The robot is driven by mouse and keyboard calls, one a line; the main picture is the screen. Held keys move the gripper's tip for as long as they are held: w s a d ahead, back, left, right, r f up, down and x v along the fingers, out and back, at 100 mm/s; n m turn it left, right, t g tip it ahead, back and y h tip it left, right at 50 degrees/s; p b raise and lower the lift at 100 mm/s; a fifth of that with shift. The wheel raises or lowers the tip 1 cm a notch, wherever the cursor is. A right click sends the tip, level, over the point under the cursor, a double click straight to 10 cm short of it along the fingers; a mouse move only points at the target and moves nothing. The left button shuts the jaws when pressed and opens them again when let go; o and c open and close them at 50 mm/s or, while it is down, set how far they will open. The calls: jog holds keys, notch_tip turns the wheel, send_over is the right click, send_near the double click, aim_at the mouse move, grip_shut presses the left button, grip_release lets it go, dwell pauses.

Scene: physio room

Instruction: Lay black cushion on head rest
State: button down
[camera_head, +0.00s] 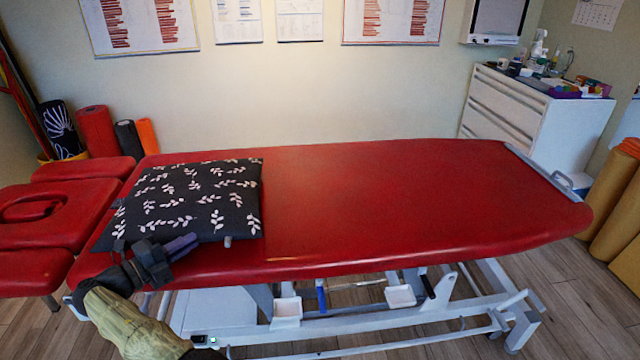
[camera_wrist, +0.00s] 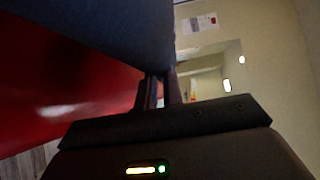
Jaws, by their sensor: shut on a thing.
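The black cushion (camera_head: 185,200) with white leaf sprigs lies at the left end of the red treatment table (camera_head: 400,200). My gripper (camera_head: 180,245) is at the cushion's near edge, shut on it. In the wrist view the cushion (camera_wrist: 110,35) is a dark surface running down to the closed fingers (camera_wrist: 158,92). The head rest (camera_head: 50,210), a red padded section with an oval opening, adjoins the table's left end. The cushion is on the main table top, apart from the opening.
Red side pads flank the head rest. Rolled mats (camera_head: 97,130) stand behind it at the wall. A white drawer cabinet (camera_head: 530,115) with bottles stands at the back right. The table's middle and right are clear. White frame bars lie under the table.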

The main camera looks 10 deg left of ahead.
jog(key=shift+f+b, duration=0.4)
jog(key=shift+f, duration=0.1)
jog(key=c, duration=1.5)
grip_release()
jog(key=shift+o, duration=0.2)
jog(key=shift+f, duration=0.1)
